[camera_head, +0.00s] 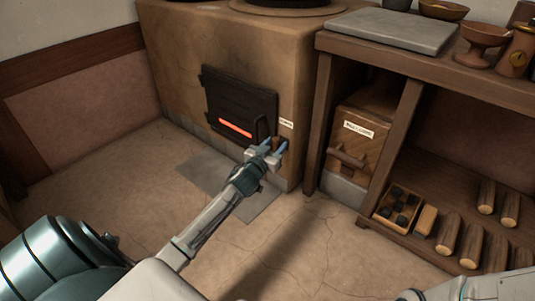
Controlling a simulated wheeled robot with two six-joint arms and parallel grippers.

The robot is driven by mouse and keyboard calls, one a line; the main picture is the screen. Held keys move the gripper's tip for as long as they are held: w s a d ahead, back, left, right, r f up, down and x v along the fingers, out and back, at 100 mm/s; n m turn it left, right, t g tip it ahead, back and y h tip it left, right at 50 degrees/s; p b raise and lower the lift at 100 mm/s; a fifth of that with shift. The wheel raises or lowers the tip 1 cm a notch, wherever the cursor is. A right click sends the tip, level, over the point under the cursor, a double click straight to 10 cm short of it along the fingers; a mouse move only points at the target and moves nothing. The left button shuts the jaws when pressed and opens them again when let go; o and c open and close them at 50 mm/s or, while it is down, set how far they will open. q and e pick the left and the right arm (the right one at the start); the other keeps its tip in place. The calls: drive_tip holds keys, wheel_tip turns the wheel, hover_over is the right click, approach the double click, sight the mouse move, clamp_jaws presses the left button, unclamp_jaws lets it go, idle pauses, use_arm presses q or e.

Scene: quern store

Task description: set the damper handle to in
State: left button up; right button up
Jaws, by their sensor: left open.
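The clay stove (165,55) stands at the back. Its dark fire door (235,98) has a glowing slot and a black loop handle at its right edge. A small pale label (286,124), too small to read, is on the stove right of the door. Just below it is a small brown knob (276,143), likely the damper handle, mostly hidden by my gripper. My left gripper (273,147) is open, with its blue-tipped fingers around or just in front of the knob; I cannot tell whether they touch it. My right gripper is out of view.
A wooden shelf unit (325,100) stands right of the stove, with a labelled wooden box (360,140). Its lower shelf holds a crate of dark lumps (384,213) and several logs (448,234). A grey floor slab (210,170) lies before the stove.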

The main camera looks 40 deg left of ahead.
use_arm(q)
drive_tip(key=s+d, duration=0.1)
drive_tip(key=s, duration=0.8)
drive_tip(key=shift+s, duration=0.15)
